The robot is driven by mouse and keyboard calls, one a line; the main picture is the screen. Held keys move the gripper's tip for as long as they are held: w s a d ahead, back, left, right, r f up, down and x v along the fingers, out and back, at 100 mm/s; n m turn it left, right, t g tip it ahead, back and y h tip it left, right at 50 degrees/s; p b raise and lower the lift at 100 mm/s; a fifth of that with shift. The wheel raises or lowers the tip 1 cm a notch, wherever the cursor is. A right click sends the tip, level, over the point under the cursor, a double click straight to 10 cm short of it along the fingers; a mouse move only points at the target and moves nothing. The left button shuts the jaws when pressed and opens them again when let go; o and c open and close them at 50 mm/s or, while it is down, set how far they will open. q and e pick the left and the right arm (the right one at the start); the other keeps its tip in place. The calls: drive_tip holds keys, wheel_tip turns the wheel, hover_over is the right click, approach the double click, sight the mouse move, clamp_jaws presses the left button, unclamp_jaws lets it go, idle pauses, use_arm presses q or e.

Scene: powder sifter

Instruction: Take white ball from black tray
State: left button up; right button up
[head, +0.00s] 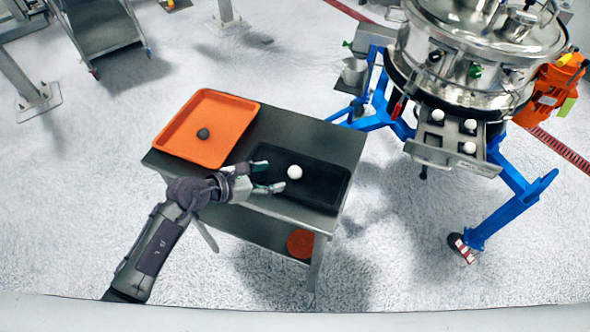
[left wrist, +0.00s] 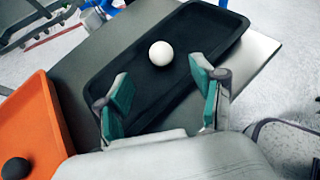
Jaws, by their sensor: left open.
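The white ball (head: 294,172) lies in the black tray (head: 325,190) on the right part of a metal table. My left gripper (head: 272,175) is open and empty over the left part of the black tray, to the left of the ball and apart from it. In the left wrist view the white ball (left wrist: 161,53) lies beyond the two green-padded fingers (left wrist: 163,95), roughly in line with the gap between them. The black tray (left wrist: 190,25) also shows there. My right gripper is not in view.
An orange tray (head: 232,115) with a dark ball (head: 203,133) stands on the left of the table. A metal sifter (head: 480,50) on blue legs stands to the right, with several white balls on its shelf (head: 440,155). An orange round thing (head: 301,243) is on the lower shelf.

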sight(292, 172)
use_arm(q)
drive_tip(key=x, duration=0.2)
drive_tip(key=shift+w+d+f, duration=0.15)
drive_tip(key=shift+w+d, duration=0.05)
drive_tip(key=shift+d, duration=0.05)
drive_tip(key=shift+w+d, duration=0.15)
drive_tip(key=shift+d, duration=0.1)
drive_tip(key=shift+p+x, duration=0.75)
drive_tip(key=shift+x, duration=1.65)
drive_tip(key=c, duration=1)
